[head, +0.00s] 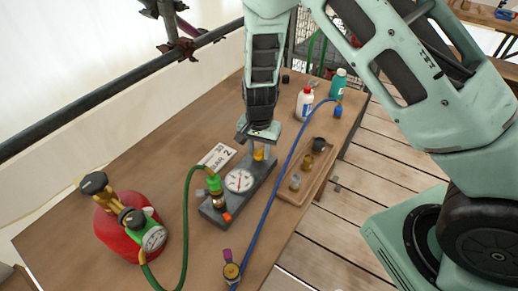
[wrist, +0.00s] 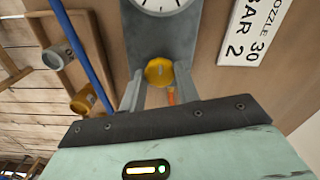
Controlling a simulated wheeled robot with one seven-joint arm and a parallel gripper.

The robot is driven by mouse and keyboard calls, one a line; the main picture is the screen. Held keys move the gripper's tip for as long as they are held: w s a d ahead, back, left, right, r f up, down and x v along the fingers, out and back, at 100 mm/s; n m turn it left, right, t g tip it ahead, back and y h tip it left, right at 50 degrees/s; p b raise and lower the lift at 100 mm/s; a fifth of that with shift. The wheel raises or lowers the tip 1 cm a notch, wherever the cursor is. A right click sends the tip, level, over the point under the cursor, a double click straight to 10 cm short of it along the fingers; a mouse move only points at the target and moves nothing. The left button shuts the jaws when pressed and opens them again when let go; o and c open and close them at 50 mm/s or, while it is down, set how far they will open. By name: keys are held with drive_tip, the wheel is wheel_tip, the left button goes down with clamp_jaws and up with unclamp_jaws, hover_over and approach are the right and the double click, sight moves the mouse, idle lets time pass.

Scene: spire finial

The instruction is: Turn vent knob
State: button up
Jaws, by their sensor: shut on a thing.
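The vent knob (wrist: 160,72) is a round yellow knob on the grey gauge block (wrist: 130,30). In the head view the knob (head: 259,154) shows just under my gripper, at the far end of the block (head: 263,182). My gripper (wrist: 156,95) is shut on the knob, with a grey finger on each side of it. In the head view my gripper (head: 259,147) points down over the block, and its fingertips are partly hidden. The white dial (head: 239,181) sits on the block in front of the knob; its lower part also shows in the wrist view.
A blue hose (head: 283,172) runs close along the right of the block. A green hose (head: 187,210) joins the block to a red cylinder (head: 112,232). A wooden tray (head: 318,178) holds brass fittings. A label card (head: 217,157) lies left of the block. Bottles (head: 305,103) stand behind.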

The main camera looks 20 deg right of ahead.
sight(259, 153)
drive_tip(key=o, duration=1)
drive_tip(key=shift+c, duration=0.2)
wheel_tip(259, 153, up, 18)
drive_tip(key=b, duration=0.1)
drive_tip(key=shift+f, duration=0.25)
drive_tip(key=s+a+r+n, duration=0.2)
drive_tip(key=s+n, duration=0.6)
drive_tip(key=s, duration=0.5)
drive_tip(key=s+a+r+n, duration=0.1)
drive_tip(key=s+a+n, duration=0.3)
drive_tip(key=s, duration=1)
drive_tip(key=n, duration=0.3)
drive_tip(key=shift+r+n+y, duration=0.3)
drive_tip(key=shift+r+n, duration=0.1)
